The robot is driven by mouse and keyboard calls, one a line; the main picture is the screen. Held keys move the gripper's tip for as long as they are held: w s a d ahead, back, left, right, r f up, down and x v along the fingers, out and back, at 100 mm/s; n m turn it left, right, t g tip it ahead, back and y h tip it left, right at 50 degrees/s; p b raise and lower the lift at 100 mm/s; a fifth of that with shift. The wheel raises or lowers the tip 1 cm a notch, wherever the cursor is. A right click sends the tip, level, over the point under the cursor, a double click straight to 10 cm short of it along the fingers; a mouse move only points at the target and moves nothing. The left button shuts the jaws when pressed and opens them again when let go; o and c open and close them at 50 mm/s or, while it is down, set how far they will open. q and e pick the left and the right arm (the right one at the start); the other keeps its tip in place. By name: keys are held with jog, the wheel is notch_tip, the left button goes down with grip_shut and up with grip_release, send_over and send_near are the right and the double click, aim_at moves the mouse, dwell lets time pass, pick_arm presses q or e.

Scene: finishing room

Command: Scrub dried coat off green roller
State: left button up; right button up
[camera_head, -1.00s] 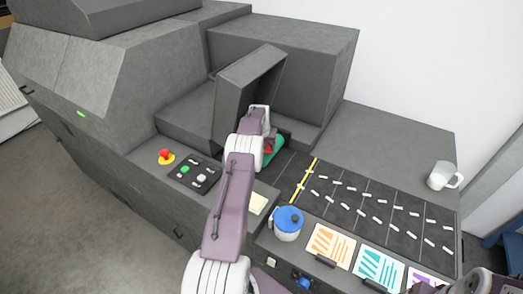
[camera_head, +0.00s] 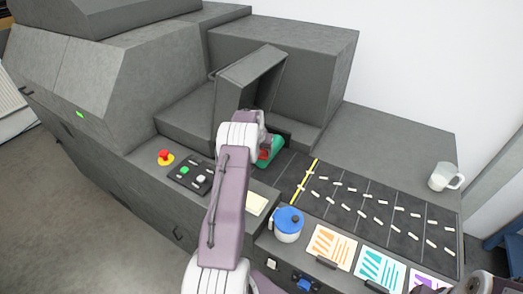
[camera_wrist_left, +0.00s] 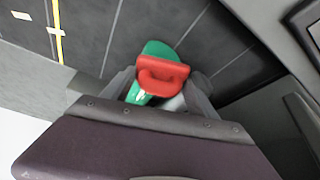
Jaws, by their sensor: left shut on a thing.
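The green roller (camera_head: 274,149) lies at the mouth of the grey machine, left of the dark belt, partly hidden by my left arm. In the left wrist view its green surface (camera_wrist_left: 157,48) shows beyond and below a red scrubber with a loop-shaped handle (camera_wrist_left: 163,72). A small pale patch shows on the green near the fingers. My left gripper (camera_wrist_left: 160,90) is shut on the red scrubber, which lies over the roller; whether the two touch is hard to tell. My right gripper is not in view; only part of my right arm shows at the bottom right.
A raised grey hood (camera_head: 247,84) stands close behind my left gripper. A red stop button (camera_head: 165,157) and a button panel (camera_head: 192,175) are left. A blue-lidded pot (camera_head: 288,223), colour cards (camera_head: 330,246) and a white mug (camera_head: 445,176) stand around the belt (camera_head: 345,190).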

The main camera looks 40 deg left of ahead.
pick_arm(q)
jog(key=s+b, duration=0.3)
jog(key=s, duration=0.4)
jog(key=shift+s+d+f, duration=0.2)
jog(key=shift+d+f, duration=0.05)
jog(key=shift+d, duration=0.2)
notch_tip(320, 180, up, 6)
jog(key=p, duration=0.4)
notch_tip(320, 180, up, 3)
jog(key=p, duration=0.2)
jog(key=shift+p, duration=0.35)
